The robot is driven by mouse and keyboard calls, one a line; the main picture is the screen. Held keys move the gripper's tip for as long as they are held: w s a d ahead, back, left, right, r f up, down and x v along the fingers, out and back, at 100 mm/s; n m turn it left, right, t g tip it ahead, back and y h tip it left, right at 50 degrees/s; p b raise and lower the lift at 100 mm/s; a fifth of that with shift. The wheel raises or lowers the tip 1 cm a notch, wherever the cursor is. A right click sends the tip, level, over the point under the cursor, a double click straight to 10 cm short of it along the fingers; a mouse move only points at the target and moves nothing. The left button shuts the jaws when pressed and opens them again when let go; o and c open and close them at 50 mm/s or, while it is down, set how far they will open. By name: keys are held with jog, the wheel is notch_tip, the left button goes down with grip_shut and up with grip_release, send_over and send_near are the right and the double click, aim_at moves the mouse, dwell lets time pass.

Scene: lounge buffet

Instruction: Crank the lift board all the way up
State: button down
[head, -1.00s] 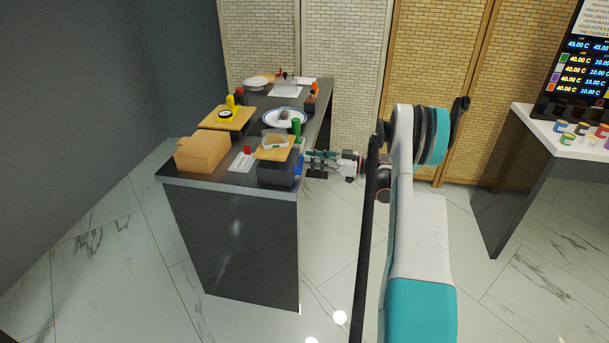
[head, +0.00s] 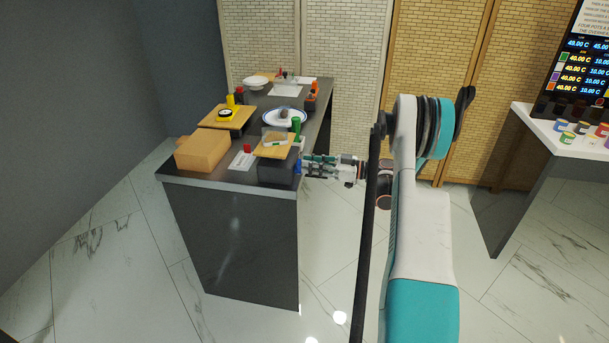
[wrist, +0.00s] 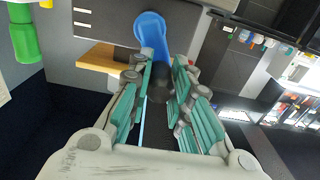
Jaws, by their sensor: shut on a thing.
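The lift board (head: 268,152) is a light wooden board above a dark box (head: 276,172) at the near right corner of the counter. A clear container sits on the board. The blue crank (wrist: 151,32) is on the box's side facing my gripper; it also shows as a small blue patch in the head view (head: 299,167). In the wrist view, a dark knob (wrist: 160,90) at the crank's end lies between my fingers. My gripper (wrist: 161,85) is shut on this crank handle, and its fingers partly hide it. The board's edge also shows in the wrist view (wrist: 100,57).
A cardboard-coloured box (head: 203,152) and a white card (head: 242,161) are left of the lift. A green bottle (head: 296,129) and a plate (head: 272,118) stand behind it. The floor right of the counter (head: 230,245) is clear.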

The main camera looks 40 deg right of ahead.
jog(key=shift+s+a+f+b, duration=0.15)
jog(key=shift+s+f, duration=0.05)
jog(key=shift+f, duration=0.2)
jog(key=shift+s+a+f+b, duration=0.15)
jog(key=shift+s+f, duration=0.05)
jog(key=shift+f, duration=0.2)
